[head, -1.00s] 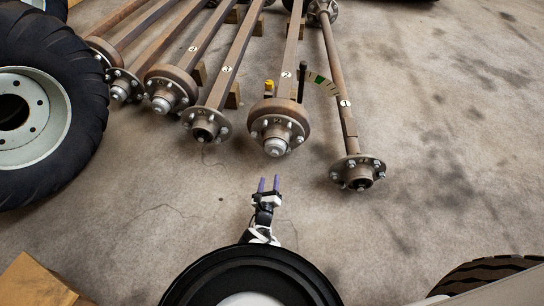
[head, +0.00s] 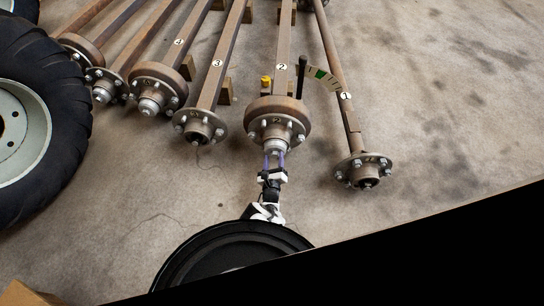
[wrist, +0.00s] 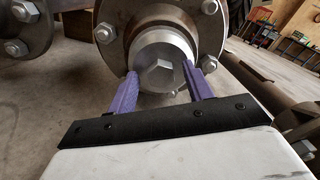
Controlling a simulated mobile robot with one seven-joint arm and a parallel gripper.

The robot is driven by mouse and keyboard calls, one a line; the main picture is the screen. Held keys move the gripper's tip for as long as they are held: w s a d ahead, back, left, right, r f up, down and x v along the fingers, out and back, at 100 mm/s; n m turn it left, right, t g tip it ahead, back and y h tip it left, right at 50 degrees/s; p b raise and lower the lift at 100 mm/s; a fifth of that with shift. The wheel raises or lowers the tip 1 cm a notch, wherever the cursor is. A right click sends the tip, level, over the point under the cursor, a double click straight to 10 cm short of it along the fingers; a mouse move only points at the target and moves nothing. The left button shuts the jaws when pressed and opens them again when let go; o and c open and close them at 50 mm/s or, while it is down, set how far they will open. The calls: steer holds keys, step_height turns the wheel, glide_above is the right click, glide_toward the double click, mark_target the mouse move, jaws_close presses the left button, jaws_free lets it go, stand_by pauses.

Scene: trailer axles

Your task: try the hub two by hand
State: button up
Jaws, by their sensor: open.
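Hub two (head: 276,124) is a rusty drum with a studded flange on the end of the axle marked 2 (head: 281,67). Its silver centre cap (wrist: 160,62) with a hexagonal nose faces my gripper. My gripper (wrist: 162,87) is open, its purple fingers on either side of the lower part of the cap in the wrist view. In the head view my gripper (head: 274,158) is right at the front of hub two. I cannot tell whether the fingers touch the cap.
Hub one (head: 363,170) is to the right and hub three (head: 200,126) to the left, both close by. A yellow object (head: 266,83), a black upright handle (head: 301,76) and a green-marked scale (head: 321,74) are by axle two. A big tyre (head: 45,110) stands at the left. Floor at the right is clear.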

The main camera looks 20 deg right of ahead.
jaws_close()
stand_by(0.4)
